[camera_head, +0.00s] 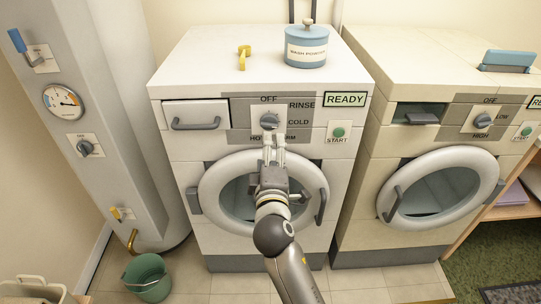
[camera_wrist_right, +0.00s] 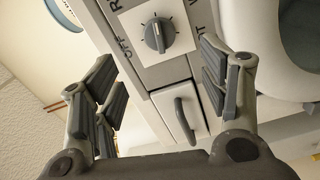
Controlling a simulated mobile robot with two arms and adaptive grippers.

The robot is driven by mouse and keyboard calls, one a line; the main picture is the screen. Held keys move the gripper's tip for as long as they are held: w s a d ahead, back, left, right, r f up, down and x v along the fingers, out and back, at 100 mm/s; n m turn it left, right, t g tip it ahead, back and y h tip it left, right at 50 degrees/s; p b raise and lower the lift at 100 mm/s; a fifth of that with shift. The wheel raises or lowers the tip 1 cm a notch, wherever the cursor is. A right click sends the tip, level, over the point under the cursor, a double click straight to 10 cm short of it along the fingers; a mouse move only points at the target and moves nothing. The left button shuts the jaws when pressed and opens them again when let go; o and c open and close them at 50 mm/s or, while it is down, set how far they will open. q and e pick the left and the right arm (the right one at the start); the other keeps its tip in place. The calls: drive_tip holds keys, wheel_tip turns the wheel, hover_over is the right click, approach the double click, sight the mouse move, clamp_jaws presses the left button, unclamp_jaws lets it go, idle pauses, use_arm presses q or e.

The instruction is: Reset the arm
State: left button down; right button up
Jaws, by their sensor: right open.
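My right arm reaches up from the bottom in the head view, and its gripper (camera_head: 272,146) is in front of the left washing machine (camera_head: 180,150), just below its round dial (camera_head: 269,121). In the right wrist view the gripper (camera_wrist_right: 160,88) is open with nothing between its fingers. The dial (camera_wrist_right: 157,35) shows beyond the fingers there, apart from them. Its labels include OFF, RINSE and COLD; the lower ones are partly hidden by the gripper. My left gripper is not in view.
The washer's display (camera_head: 345,99) reads READY above a green START button (camera_head: 338,132). Its round door (camera_head: 228,190) is behind my arm and its drawer (camera_head: 196,115) is closed. A WASH POWDER jar (camera_head: 306,48) stands on top. A dryer-like machine (camera_head: 450,100) stands right; a green bucket (camera_head: 147,277) stands lower left.

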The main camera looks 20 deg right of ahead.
drive_tip(key=shift+s+a, duration=0.15)
drive_tip(key=shift+s, duration=0.3)
drive_tip(key=a+f+g+y, duration=0.2)
drive_tip(key=f, duration=0.9)
drive_tip(key=a+f+g+y, duration=0.2)
drive_tip(key=f, duration=0.9)
drive_tip(key=s+f+m+g, duration=0.1)
drive_tip(key=s+f+g, duration=0.1)
drive_tip(key=s+f, duration=0.35)
drive_tip(key=s+f+m+g+y, duration=0.1)
drive_tip(key=s+f, duration=0.2)
drive_tip(key=f, duration=0.6)
drive_tip(key=s+f+m+g, duration=0.1)
drive_tip(key=s+f+g, duration=0.1)
drive_tip(key=s+f, duration=0.35)
drive_tip(key=s+d+f+m+g, duration=0.2)
drive_tip(key=s+f, duration=0.5)
drive_tip(key=s, duration=0.4)
drive_tip(key=s+d+f+m+g, duration=0.3)
drive_tip(key=s+d+f, duration=0.2)
drive_tip(key=s, duration=0.7)
drive_tip(key=s+d+f+m+g, duration=0.2)
drive_tip(key=s+d+f, duration=0.2)
drive_tip(key=s+f, duration=0.5)
drive_tip(key=s+p, duration=0.1)
drive_tip(key=s, duration=0.2)
drive_tip(key=shift+s+f, duration=0.2)
drive_tip(key=shift+f, duration=0.1)
